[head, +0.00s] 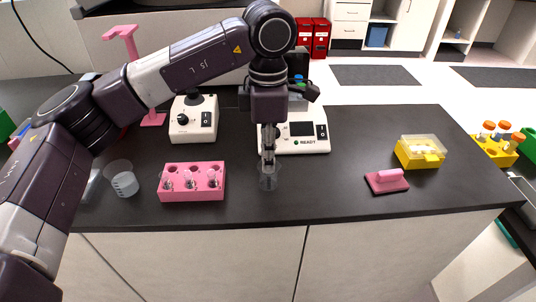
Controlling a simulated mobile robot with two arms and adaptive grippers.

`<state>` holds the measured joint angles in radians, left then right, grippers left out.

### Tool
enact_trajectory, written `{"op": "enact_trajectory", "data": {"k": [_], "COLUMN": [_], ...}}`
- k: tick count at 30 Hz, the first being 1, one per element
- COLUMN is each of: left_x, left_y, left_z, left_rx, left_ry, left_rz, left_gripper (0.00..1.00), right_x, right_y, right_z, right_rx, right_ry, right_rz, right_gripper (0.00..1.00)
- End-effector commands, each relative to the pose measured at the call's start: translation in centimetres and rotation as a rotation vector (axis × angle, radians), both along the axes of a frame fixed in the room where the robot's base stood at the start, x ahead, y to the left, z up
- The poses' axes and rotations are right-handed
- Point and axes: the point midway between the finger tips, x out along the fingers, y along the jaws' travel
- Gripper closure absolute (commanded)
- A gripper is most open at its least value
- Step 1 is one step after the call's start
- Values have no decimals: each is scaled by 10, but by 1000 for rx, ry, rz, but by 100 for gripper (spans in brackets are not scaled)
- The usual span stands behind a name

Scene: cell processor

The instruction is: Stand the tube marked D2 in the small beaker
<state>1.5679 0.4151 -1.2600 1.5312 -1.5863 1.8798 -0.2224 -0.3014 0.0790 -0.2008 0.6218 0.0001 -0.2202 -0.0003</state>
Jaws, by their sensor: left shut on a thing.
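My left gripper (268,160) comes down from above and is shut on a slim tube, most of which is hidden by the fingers. No marking on it can be read from here. The small clear beaker (269,183) stands on the dark bench directly under the gripper. The fingertips are at about the beaker's rim, and I cannot tell whether the tube touches the beaker's floor. A pink rack (193,194) to the left holds 3 clear tubes; their labels are too small to read. My right gripper is not in view.
A larger beaker (123,182) stands left of the rack. A white knobbed device (193,120) and a machine reading READY (300,144) stand behind. The bench between beaker and block is clear.

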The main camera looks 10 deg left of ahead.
Motion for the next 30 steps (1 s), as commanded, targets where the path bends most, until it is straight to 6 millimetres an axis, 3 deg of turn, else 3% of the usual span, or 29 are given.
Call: {"op": "enact_trajectory", "data": {"k": [5,6,11,22,30], "left_x": [0,0,0,0,0], "left_y": [0,0,0,0,0], "left_z": [0,0,-1,6,52], "left_rx": [0,0,1,0,1], "left_ry": [0,0,1,0,-1], "left_rz": [0,0,0,0,0], "left_gripper": [95,81,65,65,65], "right_x": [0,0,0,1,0], "right_y": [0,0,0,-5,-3], "right_z": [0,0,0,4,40], "right_rx": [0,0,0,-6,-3], "right_ry": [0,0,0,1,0], "right_rz": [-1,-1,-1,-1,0], "right_gripper": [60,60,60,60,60]}}
